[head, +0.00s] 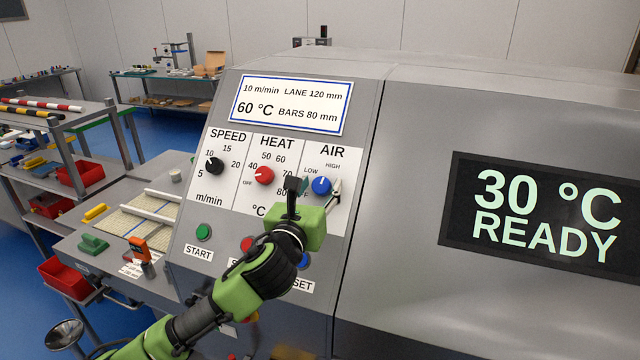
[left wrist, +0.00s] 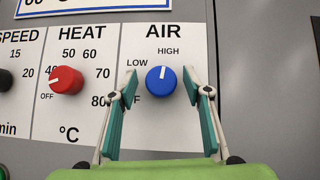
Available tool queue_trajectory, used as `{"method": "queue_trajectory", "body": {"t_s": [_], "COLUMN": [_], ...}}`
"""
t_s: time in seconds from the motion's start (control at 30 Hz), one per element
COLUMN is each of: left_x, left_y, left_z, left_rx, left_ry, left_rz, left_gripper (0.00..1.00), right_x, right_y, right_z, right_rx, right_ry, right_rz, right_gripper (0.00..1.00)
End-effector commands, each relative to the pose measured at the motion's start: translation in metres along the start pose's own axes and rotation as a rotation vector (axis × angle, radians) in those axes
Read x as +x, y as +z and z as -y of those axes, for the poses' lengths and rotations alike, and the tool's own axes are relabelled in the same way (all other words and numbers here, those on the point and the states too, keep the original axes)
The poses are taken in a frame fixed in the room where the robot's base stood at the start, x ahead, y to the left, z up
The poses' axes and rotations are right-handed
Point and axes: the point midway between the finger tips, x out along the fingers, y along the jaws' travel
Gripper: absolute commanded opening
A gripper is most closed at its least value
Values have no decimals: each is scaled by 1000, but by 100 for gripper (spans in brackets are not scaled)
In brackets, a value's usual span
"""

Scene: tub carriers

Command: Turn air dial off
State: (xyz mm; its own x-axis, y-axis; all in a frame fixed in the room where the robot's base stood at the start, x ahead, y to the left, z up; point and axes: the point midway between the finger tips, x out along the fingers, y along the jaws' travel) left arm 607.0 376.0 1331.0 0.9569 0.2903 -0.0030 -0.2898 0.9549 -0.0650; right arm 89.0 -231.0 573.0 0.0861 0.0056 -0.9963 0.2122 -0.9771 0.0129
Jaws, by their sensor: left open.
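The blue air dial (head: 321,186) is on the sloped panel of the grey machine, under the word AIR. In the left wrist view the blue dial (left wrist: 160,87) has its white mark pointing about straight up, toward HIGH. LOW is to its upper left, and the OFF label at its lower left is partly hidden by a finger. My left gripper (head: 315,188) is open in front of the dial. In the left wrist view the gripper's fingers (left wrist: 160,80) stand on either side of the dial, with a gap on both sides. My right gripper is not in view.
The red heat dial (head: 264,175) and black speed dial (head: 214,166) are left of the air dial. A green start button (head: 204,232) and a red button (head: 248,244) sit below. A display (head: 540,218) at right reads 30 °C READY.

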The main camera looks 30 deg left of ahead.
Motion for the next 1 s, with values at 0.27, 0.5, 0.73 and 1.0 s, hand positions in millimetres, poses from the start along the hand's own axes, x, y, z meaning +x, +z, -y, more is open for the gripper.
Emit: {"method": "queue_trajectory", "body": {"t_s": [0.27, 0.5, 0.73, 1.0], "left_x": [0, 0, 0, 1], "left_y": [0, 0, 0, 1], "left_z": [0, 0, 1, 3], "left_rx": [0, -3, -44, -181], "left_ry": [0, 1, 37, 157], "left_rz": [0, 0, 0, 1], "left_gripper": [16, 7, 7, 7], "right_x": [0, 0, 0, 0], "right_y": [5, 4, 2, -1], "right_z": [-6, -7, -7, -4], "right_rx": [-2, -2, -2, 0], "right_ry": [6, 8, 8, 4], "right_rz": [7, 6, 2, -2], "right_gripper": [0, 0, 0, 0]}}
